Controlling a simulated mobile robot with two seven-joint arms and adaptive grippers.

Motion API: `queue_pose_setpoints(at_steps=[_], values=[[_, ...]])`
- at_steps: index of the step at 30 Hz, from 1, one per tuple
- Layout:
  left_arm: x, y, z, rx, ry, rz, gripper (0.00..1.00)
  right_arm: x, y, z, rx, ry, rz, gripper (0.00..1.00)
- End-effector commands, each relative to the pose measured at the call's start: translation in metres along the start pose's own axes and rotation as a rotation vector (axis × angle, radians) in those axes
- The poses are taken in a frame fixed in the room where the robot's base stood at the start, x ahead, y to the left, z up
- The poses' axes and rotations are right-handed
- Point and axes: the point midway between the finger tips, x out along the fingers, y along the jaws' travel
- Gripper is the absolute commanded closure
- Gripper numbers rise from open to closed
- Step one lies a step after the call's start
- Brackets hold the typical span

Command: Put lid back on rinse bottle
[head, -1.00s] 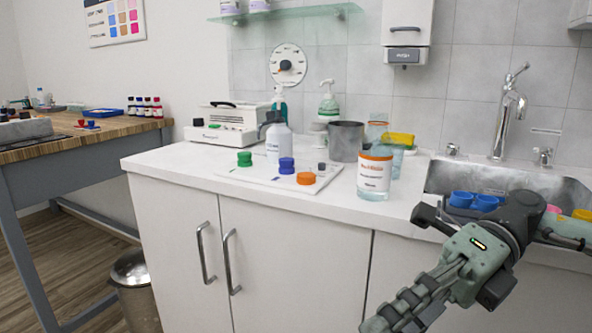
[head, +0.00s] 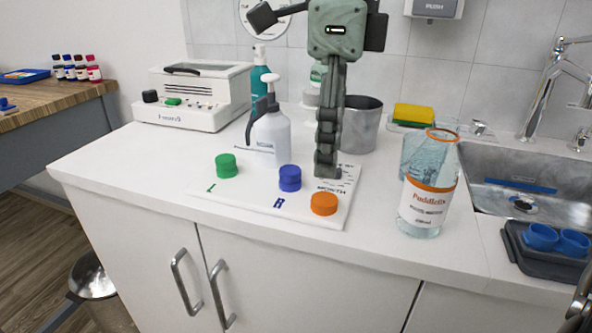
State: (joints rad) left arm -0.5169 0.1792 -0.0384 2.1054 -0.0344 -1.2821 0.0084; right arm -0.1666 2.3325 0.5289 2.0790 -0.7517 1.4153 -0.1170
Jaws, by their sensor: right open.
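A clear bottle (head: 428,190) with an orange-bordered label stands upright on the counter, right of centre. Its neck has an orange ring and an open top with no lid on it. Three lids are on a flat white board (head: 258,202): a green lid (head: 227,166) near the letter L, a blue lid (head: 290,178) near the letter R, and an orange lid (head: 324,204) at the front right. My right gripper (head: 327,170) points down, open and empty, its fingers seen edge-on. Its fingertips appear just behind the orange lid; their height is hard to tell. My left gripper is out of view.
A white spray bottle (head: 270,135) stands behind the board. A metal pot (head: 361,127) is behind my fingers. A yellow sponge (head: 413,115) lies behind the clear bottle. The sink (head: 509,192) and a dark tray with blue cups (head: 541,236) are at the right. Front counter is clear.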

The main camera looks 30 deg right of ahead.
Motion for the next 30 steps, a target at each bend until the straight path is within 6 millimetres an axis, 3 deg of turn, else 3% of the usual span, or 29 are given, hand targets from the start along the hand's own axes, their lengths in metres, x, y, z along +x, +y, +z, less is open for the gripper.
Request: queue_pose_setpoints(at_steps=[14, 24, 30], values=[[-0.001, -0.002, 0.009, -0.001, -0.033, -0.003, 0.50, -0.006, -0.001, 0.001, -0.012, 0.018, -0.032, 0.45], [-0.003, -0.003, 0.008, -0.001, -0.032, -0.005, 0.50, 0.020, -0.001, 0.000, -0.012, 0.018, -0.030, 0.45], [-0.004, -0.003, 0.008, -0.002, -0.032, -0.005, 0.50, 0.020, -0.001, 0.000, -0.011, 0.017, -0.031, 0.45]])
